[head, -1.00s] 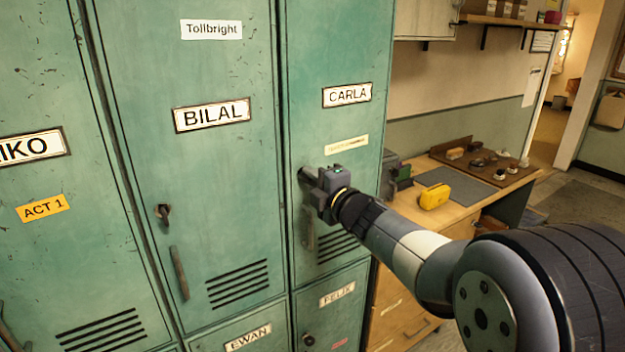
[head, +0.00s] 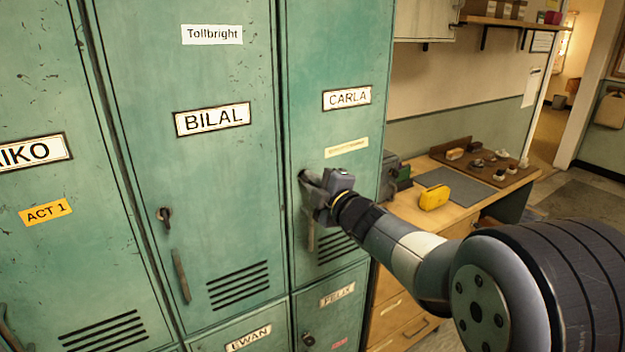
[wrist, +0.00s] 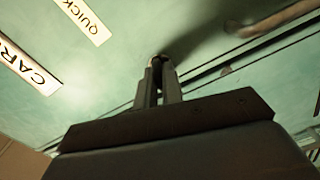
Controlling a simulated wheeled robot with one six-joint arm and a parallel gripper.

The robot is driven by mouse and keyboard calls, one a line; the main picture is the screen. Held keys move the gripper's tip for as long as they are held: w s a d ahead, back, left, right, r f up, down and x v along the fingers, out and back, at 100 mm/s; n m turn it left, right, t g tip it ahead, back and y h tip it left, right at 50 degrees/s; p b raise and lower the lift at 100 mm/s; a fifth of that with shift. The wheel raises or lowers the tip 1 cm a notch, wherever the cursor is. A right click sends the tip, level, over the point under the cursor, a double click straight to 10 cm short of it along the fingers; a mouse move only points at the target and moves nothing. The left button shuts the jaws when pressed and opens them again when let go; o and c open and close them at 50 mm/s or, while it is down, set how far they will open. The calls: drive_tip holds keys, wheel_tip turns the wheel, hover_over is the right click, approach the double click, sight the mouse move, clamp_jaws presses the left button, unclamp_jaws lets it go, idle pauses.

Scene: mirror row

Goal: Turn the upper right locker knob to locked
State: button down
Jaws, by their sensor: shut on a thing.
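The upper right locker (head: 335,45) is green and carries a CARLA label (head: 347,97). My gripper (head: 307,180) is at the left edge of its door, below the label. In the wrist view my gripper (wrist: 158,72) has its two fingers closed together on the small dark locker knob (wrist: 156,61). The fingers cover most of the knob, so its exact angle is hard to read. In the head view the knob is hidden behind the gripper, which is tilted. The door's handle (head: 311,238) hangs just below.
The BILAL locker (head: 190,60) stands to the left with its own knob (head: 163,215) and handle. The FELIX locker (head: 345,310) is below. A wooden desk (head: 470,192) with a yellow object (head: 434,196) stands to the right.

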drive_tip(key=shift+m+p, duration=2.95)
drive_tip(key=shift+m, duration=4.45)
drive_tip(key=c, duration=1.5)
unclamp_jaws()
drive_tip(key=shift+c, duration=0.2)
drive_tip(key=b+v, duration=0.2)
drive_tip(key=v, duration=0.8)
drive_tip(key=shift+s+d, duration=0.25)
drive_tip(key=shift+s, duration=0.1)
